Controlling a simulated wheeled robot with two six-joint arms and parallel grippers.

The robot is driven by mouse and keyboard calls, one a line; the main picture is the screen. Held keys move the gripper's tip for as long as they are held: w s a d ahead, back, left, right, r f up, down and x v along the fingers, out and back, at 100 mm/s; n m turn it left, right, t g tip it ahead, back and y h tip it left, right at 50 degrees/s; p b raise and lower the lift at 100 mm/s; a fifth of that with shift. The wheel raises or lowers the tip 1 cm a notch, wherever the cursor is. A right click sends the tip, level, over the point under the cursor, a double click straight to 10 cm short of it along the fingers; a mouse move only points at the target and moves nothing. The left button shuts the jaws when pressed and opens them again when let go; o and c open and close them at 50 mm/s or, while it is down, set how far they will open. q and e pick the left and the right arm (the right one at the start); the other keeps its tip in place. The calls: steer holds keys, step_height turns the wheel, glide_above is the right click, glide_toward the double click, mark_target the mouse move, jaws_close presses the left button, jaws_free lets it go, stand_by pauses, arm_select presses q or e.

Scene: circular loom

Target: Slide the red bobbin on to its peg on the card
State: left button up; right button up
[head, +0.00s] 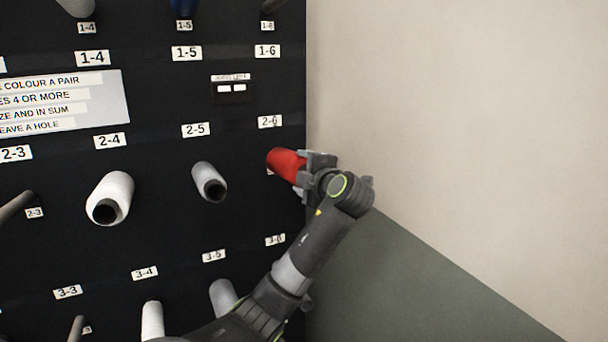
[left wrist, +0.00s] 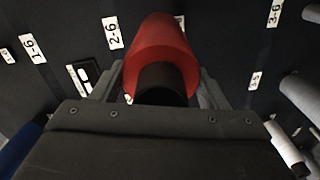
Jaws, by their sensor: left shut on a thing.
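The red bobbin (head: 284,164) is at the right edge of the black board, just below the label 2-6 (head: 270,121). My left gripper (head: 305,172) is shut on it from the right. In the left wrist view the red bobbin (left wrist: 160,50) lies between the two fingers (left wrist: 160,88), its dark hollow end facing the camera and its far end towards the board. The peg at 2-6 is hidden behind the bobbin; I cannot tell whether the bobbin is around it. My right gripper is not in view.
A white bobbin (head: 110,198) sits at 2-4 and a grey one (head: 209,181) at 2-5. A bare peg (head: 18,206) is at 2-3. More bobbins stand in the row below. A plain wall (head: 450,120) borders the board on the right.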

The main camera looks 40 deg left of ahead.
arm_select(q)
steer(key=shift+w+a, duration=0.15)
steer(key=shift+a, duration=0.2)
steer(key=o, duration=1.8)
steer(key=shift+c, duration=0.2)
steer(key=shift+f, duration=0.1)
steer(key=b+v, duration=0.6)
steer(key=v, duration=1.1)
steer(key=shift+d, duration=0.2)
